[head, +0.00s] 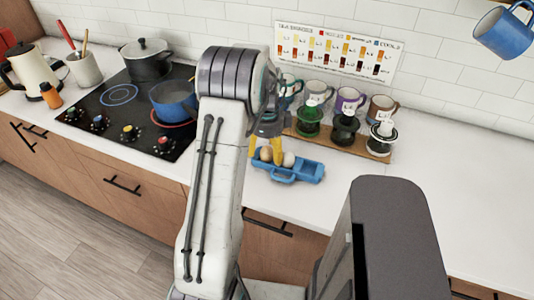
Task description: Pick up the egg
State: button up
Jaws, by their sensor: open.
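Two pale eggs sit in a blue egg tray (306,171) on the white counter near its front edge. The right egg (289,159) shows clearly, and the left egg (266,154) is partly hidden by my gripper. My gripper (265,157) points down at the left end of the tray, with its yellow fingers around or just in front of the left egg. It is open. Whether a finger touches the egg I cannot tell. The right part of the tray is empty.
Behind the tray, several mugs and coffee drippers, including a green one (308,121), stand on a wooden board (376,153). A blue pot (175,102) stands on the black cooktop (112,117) at left. The counter to the right is clear.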

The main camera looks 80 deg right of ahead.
aim_at(267, 150)
jog(key=shift+c, duration=0.2)
jog(key=c, duration=0.8)
jog(key=shift+r, duration=0.2)
jog(key=shift+c, duration=0.2)
jog(key=shift+r, duration=0.55)
jog(key=r, duration=0.1)
jog(key=r+b, duration=0.1)
jog(key=r, duration=0.1)
jog(key=shift+s+a, duration=0.1)
jog(key=shift+a, duration=0.25)
jog(key=a+r+p, duration=0.2)
jog(key=a+r, duration=0.6)
jog(key=a, duration=0.2)
jog(key=shift+s+a+r, duration=0.2)
jog(key=shift+s+a, duration=0.15)
jog(key=shift+s, duration=0.05)
